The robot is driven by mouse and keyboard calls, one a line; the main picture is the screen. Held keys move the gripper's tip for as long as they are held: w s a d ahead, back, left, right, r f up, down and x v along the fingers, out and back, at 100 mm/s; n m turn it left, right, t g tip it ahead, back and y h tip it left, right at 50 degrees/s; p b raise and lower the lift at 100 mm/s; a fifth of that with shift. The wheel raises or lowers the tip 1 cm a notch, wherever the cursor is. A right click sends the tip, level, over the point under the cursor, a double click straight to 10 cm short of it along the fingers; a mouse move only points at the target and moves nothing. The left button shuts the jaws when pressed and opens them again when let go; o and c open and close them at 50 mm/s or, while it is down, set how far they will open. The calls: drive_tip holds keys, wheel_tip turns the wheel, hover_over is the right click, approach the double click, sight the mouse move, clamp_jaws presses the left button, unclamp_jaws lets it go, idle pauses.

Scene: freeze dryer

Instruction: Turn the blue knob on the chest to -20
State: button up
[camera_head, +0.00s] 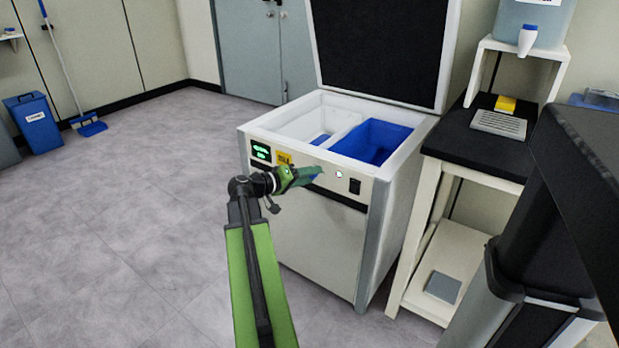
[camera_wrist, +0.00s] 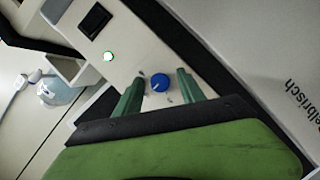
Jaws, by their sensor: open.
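The blue knob (camera_wrist: 159,83) sits on the white front panel of the chest, with a pale pointer line on its face. In the wrist view it lies between the two green fingers of my open gripper (camera_wrist: 160,92). A gap shows on both sides of the knob. In the head view my gripper (camera_head: 308,176) is at the chest's upper front and mostly hides the knob. The chest (camera_head: 325,240) stands with its dark-lined lid (camera_head: 380,45) raised. The knob's scale marks are too small to read.
A lit round button (camera_wrist: 108,57) and a black switch (camera_wrist: 95,20) are on the same panel. Green displays (camera_head: 261,152) are left of my gripper. A black-topped table (camera_head: 460,142) stands close on the right. The floor (camera_head: 120,230) at left is clear.

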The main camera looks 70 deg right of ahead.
drive_tip(key=shift+c, duration=0.2)
clamp_jaws()
